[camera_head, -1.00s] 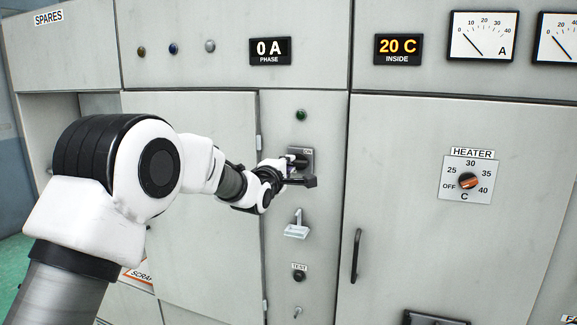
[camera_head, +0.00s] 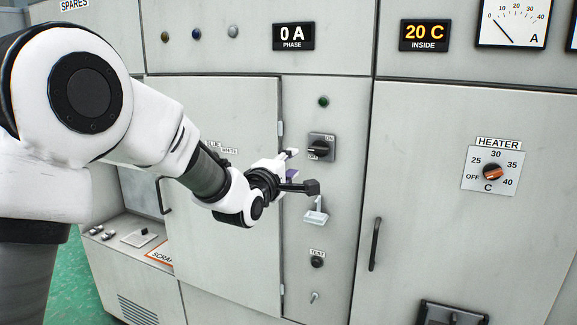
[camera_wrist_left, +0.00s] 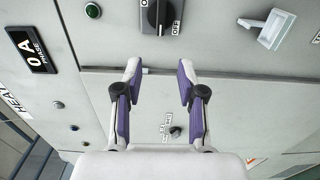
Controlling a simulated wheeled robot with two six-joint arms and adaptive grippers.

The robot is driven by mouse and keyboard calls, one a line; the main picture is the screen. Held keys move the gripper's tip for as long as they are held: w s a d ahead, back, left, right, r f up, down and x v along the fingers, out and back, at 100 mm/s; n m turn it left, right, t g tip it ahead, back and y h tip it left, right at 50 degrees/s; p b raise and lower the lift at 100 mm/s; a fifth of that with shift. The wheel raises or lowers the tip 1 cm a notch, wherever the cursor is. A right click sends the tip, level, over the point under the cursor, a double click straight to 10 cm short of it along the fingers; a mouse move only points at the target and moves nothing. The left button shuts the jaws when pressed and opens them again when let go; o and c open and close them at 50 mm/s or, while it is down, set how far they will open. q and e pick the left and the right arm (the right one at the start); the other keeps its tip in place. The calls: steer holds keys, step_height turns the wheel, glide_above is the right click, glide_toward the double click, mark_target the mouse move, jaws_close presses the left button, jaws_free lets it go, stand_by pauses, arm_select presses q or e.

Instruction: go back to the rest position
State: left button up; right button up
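My left gripper (camera_head: 300,171) is in front of the narrow grey panel, just below and left of the black rotary switch (camera_head: 321,148), and apart from it. In the left wrist view the gripper (camera_wrist_left: 160,72) has its two purple-padded fingers spread with nothing between them. The same switch shows beyond the fingertips at the top of the wrist view (camera_wrist_left: 160,14). Its ON and OFF marks are visible, and in the head view the knob lies toward OFF. My right gripper is not in view.
A white hooked lever (camera_head: 315,214) sticks out of the panel close below the gripper. A TEST knob (camera_head: 316,262) is lower down. A door handle (camera_head: 375,244) and the heater dial (camera_head: 491,172) are to the right. A scrap-labelled ledge (camera_head: 125,240) is at lower left.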

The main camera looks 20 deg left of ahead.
arm_select(q)
steer(key=shift+s+f, duration=0.1)
steer(key=shift+s, duration=0.2)
